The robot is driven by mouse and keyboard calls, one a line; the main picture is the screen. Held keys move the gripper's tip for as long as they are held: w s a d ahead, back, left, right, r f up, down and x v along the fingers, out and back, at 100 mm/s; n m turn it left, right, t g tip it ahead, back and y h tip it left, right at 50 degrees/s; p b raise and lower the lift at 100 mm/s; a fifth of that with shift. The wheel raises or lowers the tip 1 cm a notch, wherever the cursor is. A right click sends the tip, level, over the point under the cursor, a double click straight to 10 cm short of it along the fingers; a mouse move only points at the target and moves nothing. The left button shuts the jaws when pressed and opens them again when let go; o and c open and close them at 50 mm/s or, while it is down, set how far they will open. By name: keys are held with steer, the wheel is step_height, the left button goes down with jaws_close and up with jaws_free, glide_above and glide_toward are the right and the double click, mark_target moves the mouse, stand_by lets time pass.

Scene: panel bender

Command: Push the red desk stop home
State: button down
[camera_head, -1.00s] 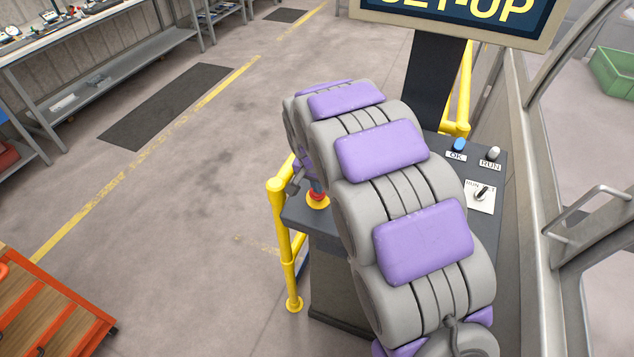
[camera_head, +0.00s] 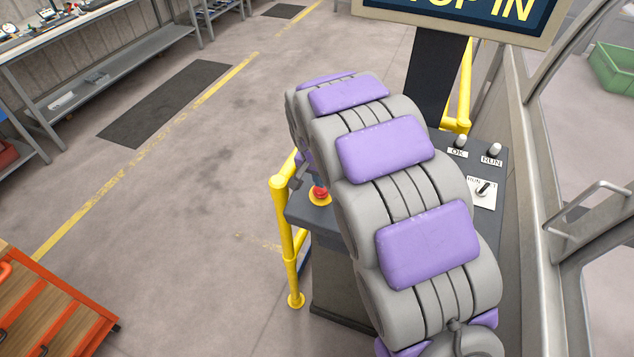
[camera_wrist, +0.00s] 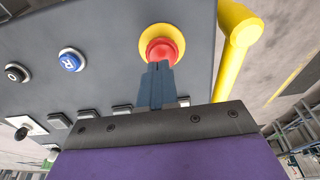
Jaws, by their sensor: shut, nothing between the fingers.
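The red stop (camera_wrist: 164,50) is a round mushroom button on a yellow ring, at the corner of the dark desk (camera_wrist: 110,25) in the wrist view. In the head view the red stop (camera_head: 320,192) shows at the desk's left end, just left of my arm. My gripper (camera_wrist: 160,68) is shut and empty, its blue-grey fingertips right at the button's near edge. They look in contact with it, though the exact depth is hard to tell. In the head view the gripper is mostly hidden behind my grey and purple arm. The display (camera_head: 455,12) reads "...OP IN".
A yellow rail (camera_wrist: 236,25) runs close beside the desk. A blue R button (camera_wrist: 71,60) and a selector switch (camera_wrist: 25,130) sit on the desk. An OK lamp (camera_head: 460,142) and RUN lamp (camera_head: 494,150) stand at its right.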

steer(key=shift+a+v, duration=0.55)
steer(key=shift+v, duration=5.05)
steer(key=s+d+n+g+b, duration=0.1)
steer(key=s+d+g+b, duration=0.1)
steer(key=s+d, duration=1.1)
steer(key=s+d+f+n+g+b, duration=0.1)
steer(key=s+d+f, duration=0.1)
steer(key=s, duration=1)
steer(key=s+d+f+n+g+b, duration=0.1)
steer(key=s+f, duration=0.3)
steer(key=s, duration=0.8)
steer(key=shift+s+d+f+n+y+b, duration=0.3)
steer(key=shift+d+n+y+b, duration=0.1)
steer(key=shift+n, duration=0.1)
